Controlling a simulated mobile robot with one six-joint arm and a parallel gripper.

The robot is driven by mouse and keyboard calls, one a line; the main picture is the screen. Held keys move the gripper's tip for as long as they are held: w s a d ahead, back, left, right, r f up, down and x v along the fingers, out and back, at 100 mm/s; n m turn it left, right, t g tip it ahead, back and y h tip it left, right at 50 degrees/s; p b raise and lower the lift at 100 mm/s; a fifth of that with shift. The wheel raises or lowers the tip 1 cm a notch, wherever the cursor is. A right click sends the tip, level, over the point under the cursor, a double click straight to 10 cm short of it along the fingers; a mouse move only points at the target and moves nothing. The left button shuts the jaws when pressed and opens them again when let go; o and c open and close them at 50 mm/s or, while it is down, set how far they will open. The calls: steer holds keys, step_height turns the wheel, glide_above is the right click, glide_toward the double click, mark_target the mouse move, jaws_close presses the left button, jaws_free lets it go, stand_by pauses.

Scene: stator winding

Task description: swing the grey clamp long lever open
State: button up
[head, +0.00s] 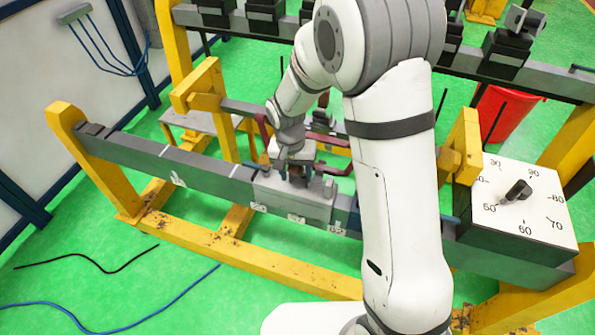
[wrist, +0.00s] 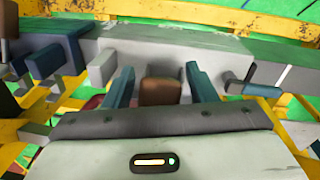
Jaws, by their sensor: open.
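The grey clamp (head: 292,197) is a block on the long grey beam, near the middle of the head view. My gripper (head: 294,172) is above it, pointing down, and partly covers its top. In the wrist view my gripper (wrist: 160,70) has its two teal fingers apart. A brown block-like end (wrist: 160,91) lies between them, with a gap visible on each side. I cannot tell for sure whether this is the end of the long lever. The lever's full length and pivot are hidden by my gripper and arm.
The grey beam (head: 140,160) runs across a yellow frame (head: 225,262). Dark red bars (head: 337,170) stand close beside my gripper. A dial box (head: 520,205) sits at the beam's right end. A red bin (head: 505,112) stands behind it. Small grey blocks (wrist: 102,68) flank the fingers.

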jaws_close()
stand_by(0.3)
steer(key=shift+d, duration=0.1)
steer(key=shift+f, duration=0.1)
